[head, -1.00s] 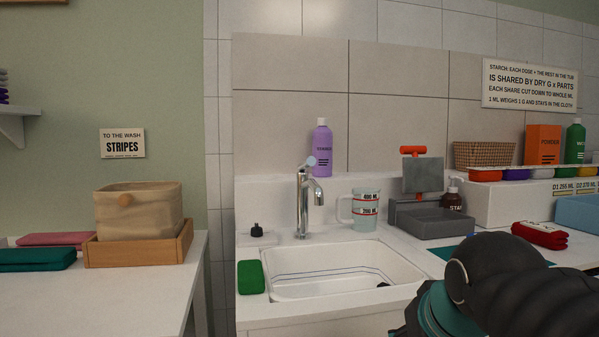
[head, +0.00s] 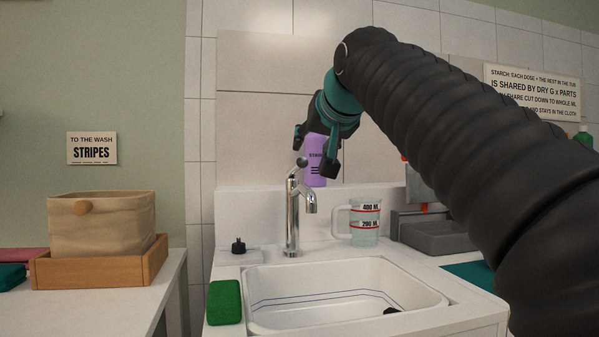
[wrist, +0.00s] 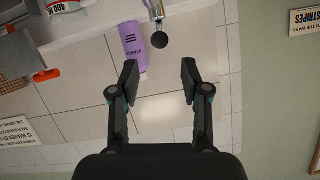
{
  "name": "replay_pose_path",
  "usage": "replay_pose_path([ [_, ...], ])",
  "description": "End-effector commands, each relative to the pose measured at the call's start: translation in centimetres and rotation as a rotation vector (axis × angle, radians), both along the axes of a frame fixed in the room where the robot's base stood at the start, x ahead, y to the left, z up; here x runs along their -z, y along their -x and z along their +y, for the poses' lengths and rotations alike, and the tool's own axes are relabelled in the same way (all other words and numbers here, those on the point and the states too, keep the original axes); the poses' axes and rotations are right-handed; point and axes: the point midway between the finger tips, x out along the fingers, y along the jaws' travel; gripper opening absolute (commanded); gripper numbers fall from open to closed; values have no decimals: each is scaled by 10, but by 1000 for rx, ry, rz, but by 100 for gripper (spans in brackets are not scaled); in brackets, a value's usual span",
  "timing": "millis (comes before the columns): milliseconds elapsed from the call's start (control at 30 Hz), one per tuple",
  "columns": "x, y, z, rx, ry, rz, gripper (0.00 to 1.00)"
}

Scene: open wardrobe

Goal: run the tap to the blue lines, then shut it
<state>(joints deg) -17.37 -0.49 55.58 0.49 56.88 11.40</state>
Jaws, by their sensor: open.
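The chrome tap (head: 293,215) stands upright behind the white sink (head: 432,298), with a round knob (head: 301,162) at its top. No stream shows below its spout. Two blue lines (head: 322,293) run around the inside of the basin; I cannot make out any water there. My gripper (head: 315,154) is open and empty, pointing down just above and beside the knob, apart from it. In the wrist view the tap (wrist: 155,10) and its dark knob (wrist: 160,41) lie beyond the gap between my open fingertips (wrist: 159,72).
A purple bottle (head: 316,172) stands behind the tap, partly hidden by my gripper. A measuring jug (head: 364,222) is right of the tap, a black stopper (head: 238,246) left, and a green sponge (head: 224,302) at the sink's left edge. A grey tray (head: 440,238) stands further right.

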Motion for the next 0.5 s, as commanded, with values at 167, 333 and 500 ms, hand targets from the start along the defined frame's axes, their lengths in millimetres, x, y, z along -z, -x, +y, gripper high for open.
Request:
replay_pose_path([
  [167, 13, -26, 8, 0, 1, 4, 47],
  [333, 24, -54, 17, 0, 1, 4, 47],
  [500, 36, -81, 26, 0, 2, 4, 47],
])
